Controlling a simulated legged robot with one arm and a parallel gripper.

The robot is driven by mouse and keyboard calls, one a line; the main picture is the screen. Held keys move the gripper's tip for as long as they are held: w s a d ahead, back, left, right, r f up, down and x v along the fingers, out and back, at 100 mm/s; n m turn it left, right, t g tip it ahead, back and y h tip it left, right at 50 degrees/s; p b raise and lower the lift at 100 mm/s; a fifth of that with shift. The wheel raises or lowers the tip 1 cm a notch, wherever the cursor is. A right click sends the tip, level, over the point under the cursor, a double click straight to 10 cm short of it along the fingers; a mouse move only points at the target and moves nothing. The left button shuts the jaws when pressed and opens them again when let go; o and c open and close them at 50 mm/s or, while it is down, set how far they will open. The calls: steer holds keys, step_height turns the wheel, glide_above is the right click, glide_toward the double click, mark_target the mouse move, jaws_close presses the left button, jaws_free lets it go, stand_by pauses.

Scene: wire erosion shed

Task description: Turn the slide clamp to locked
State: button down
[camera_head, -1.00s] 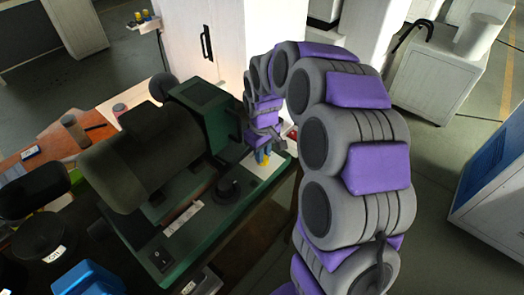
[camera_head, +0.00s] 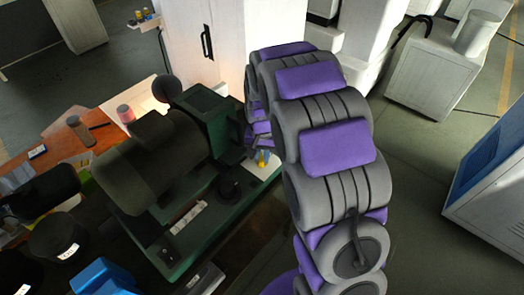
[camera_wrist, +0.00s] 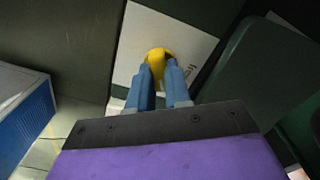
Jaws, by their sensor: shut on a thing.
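A yellow knob (camera_wrist: 158,54) stands on a white plate (camera_wrist: 141,33) with dark lettering in the wrist view; I take it to be the slide clamp's handle. My gripper (camera_wrist: 160,68), with two blue fingers, is shut on this knob, one finger on each side. The fingers hide part of the knob, and the lettering is only partly readable. In the head view the yellow knob (camera_head: 262,158) is a small spot at the right end of the green machine (camera_head: 193,235), by the white plate (camera_head: 270,170). My arm hides much of the gripper there.
A large dark cylinder (camera_head: 140,170) lies over the machine. A white cabinet (camera_head: 260,35) stands behind. A blue box (camera_head: 103,278) is at the front left. Open floor lies to the right.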

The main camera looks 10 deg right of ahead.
mark_target(262, 156)
steer(key=shift+m+p, duration=0.7)
steer(key=shift+m, duration=0.8)
steer(key=c, duration=1.1)
jaws_free()
steer(key=shift+a, duration=0.1)
steer(key=shift+o, duration=0.2)
step_height(262, 156, up, 17)
steer(key=p, duration=0.1)
steer(key=shift+r+p, duration=0.15)
steer(key=shift+p, duration=0.15)
